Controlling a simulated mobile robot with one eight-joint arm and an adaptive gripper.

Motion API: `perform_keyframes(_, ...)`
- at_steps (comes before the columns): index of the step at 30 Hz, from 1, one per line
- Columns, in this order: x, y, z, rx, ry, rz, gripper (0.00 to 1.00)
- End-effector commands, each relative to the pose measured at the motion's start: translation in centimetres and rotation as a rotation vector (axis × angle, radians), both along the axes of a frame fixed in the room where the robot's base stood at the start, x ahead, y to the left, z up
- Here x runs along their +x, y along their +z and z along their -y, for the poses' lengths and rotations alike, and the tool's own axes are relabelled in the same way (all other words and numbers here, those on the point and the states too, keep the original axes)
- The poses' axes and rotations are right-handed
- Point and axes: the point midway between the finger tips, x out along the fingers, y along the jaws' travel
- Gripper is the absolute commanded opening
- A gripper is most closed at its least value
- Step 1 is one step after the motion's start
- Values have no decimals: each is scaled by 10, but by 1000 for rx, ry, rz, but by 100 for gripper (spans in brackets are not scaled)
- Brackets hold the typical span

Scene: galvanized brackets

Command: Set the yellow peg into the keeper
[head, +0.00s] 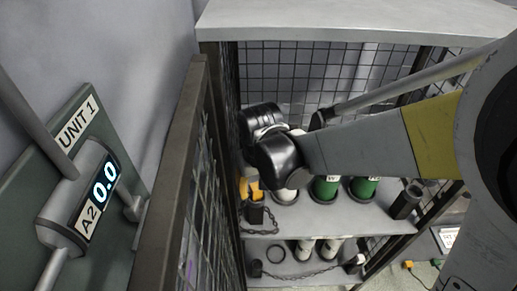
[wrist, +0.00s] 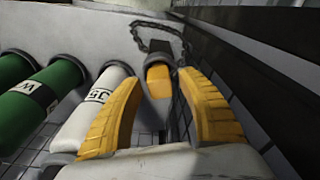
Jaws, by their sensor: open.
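The yellow peg (wrist: 158,82) shows in the wrist view between my gripper's two orange-yellow fingers (wrist: 163,74). The fingers are open, one on each side of it, with gaps visible. A dark block, seemingly the keeper (wrist: 156,57), lies at the peg's far end; I cannot tell how deep the peg sits in it. In the head view my gripper (head: 250,188) is at the left of the upper shelf, just above the dark keeper (head: 255,213). The peg cannot be told apart from the fingers there.
The mesh cage side (head: 205,180) is close by. A dark cup (head: 405,200) stands at the shelf's right.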

Motion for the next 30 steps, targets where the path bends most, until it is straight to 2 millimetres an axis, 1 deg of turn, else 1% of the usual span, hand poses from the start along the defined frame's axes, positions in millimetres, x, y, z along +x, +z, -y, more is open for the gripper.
perform_keyframes(2, -1, 9, 1, 0, 0, 0, 46)
perform_keyframes(5, -4, 28, 2, 0, 0, 0, 46)
perform_keyframes(12, -10, 82, 4, 0, 0, 0, 46)
perform_keyframes(16, -12, 102, 5, 0, 0, 0, 46)
perform_keyframes(21, -13, 115, 5, 0, 0, 0, 46)
perform_keyframes(28, -13, 116, 6, 1, -1, 1, 46)
perform_keyframes(30, -14, 116, 10, 4, -7, 7, 46)
